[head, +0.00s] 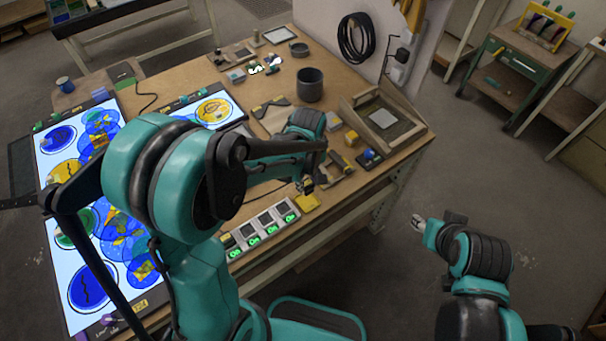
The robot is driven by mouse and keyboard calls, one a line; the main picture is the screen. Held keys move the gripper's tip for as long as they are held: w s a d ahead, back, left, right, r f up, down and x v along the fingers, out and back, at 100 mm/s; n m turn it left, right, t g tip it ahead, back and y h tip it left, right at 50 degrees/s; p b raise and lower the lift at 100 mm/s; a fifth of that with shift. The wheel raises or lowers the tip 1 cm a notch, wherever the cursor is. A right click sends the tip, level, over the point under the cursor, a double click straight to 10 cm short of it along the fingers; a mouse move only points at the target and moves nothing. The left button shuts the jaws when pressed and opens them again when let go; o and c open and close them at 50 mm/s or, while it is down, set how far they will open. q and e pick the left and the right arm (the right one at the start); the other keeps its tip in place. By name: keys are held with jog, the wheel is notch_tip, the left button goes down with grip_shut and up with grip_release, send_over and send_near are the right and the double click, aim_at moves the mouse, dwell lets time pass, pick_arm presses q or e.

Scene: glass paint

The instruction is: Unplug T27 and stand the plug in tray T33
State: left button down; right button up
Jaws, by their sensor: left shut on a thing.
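My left gripper (306,186) is over the table's front right part, just above a yellow block (307,202). It is shut on a small dark thing, mostly hidden by the fingers; I cannot tell if it is the plug. A grey strip (262,228) with several units and green "On" marks lies left of it. I cannot read a T27 tag. A wooden tray (412,131) with a pale sheet sits at the table's right; I cannot read T33 on it. My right gripper (418,222) is off the table at the right, too small to judge.
Lit panels (75,275) with coloured glass designs cover the table's left side, partly behind my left arm. A dark grey pot (310,85) stands at the back. A blue-topped item (370,155) is near the right edge. A green cabinet (500,75) stands apart.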

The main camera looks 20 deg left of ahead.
pick_arm(q)
jog(key=shift+s+d+f+b, duration=0.2)
jog(key=shift+f+b, duration=0.1)
jog(key=shift+f, duration=0.1)
notch_tip(320, 180, down, 2)
jog(key=shift+w+a+f+b, duration=0.1)
jog(key=shift+b, duration=0.65)
jog(key=shift+f+b, duration=0.4)
jog(key=shift+f, duration=0.1)
jog(key=shift+f+b, duration=0.3)
jog(key=shift+f+b, duration=0.5)
jog(key=shift+b, duration=0.25)
dwell(0.8)
jog(key=c, duration=0.7)
grip_release()
jog(key=shift+c, duration=0.2)
jog(key=shift+r, duration=0.1)
